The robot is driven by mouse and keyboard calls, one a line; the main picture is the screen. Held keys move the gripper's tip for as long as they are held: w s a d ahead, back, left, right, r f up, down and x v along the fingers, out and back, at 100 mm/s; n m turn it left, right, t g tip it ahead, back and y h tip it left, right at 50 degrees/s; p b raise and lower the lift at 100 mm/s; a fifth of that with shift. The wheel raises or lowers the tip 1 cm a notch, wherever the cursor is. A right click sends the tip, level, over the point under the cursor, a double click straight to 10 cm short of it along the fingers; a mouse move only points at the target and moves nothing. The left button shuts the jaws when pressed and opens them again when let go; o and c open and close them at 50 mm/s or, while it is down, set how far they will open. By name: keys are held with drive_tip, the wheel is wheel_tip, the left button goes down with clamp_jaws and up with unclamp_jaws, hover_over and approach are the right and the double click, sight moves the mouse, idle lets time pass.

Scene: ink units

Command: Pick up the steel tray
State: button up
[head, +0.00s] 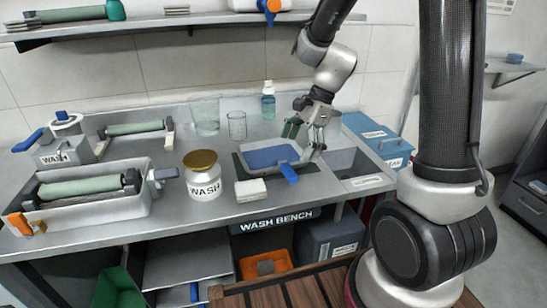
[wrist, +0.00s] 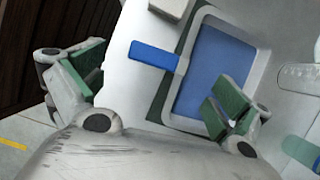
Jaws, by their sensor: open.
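The steel tray (head: 268,157) is shallow and pale-rimmed with a blue inner face. It lies flat on a dark green mat on the wash bench. A blue handle (head: 289,173) sticks out from its front edge. The tray (wrist: 213,62) and handle (wrist: 153,54) also show in the wrist view. My gripper (head: 305,134) is open and empty above the tray's right rear side. In the wrist view my gripper (wrist: 155,90) has its green pads wide apart, with the handle seen between and beyond them. The right finger covers part of the tray; I cannot tell whether it touches.
A small white block (head: 251,190) and a WASH jar (head: 202,175) stand left of the tray. A glass beaker (head: 237,125) and a clear bottle (head: 268,100) are behind it. A sink basin (head: 352,163) lies to the right, with a blue box (head: 378,138) beyond.

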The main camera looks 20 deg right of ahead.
sight(288, 167)
drive_tip(key=shift+m, duration=0.3)
drive_tip(key=x, duration=0.7)
drive_tip(key=shift+w+a+f, duration=0.1)
drive_tip(key=shift+f, duration=0.35)
drive_tip(key=c, duration=0.9)
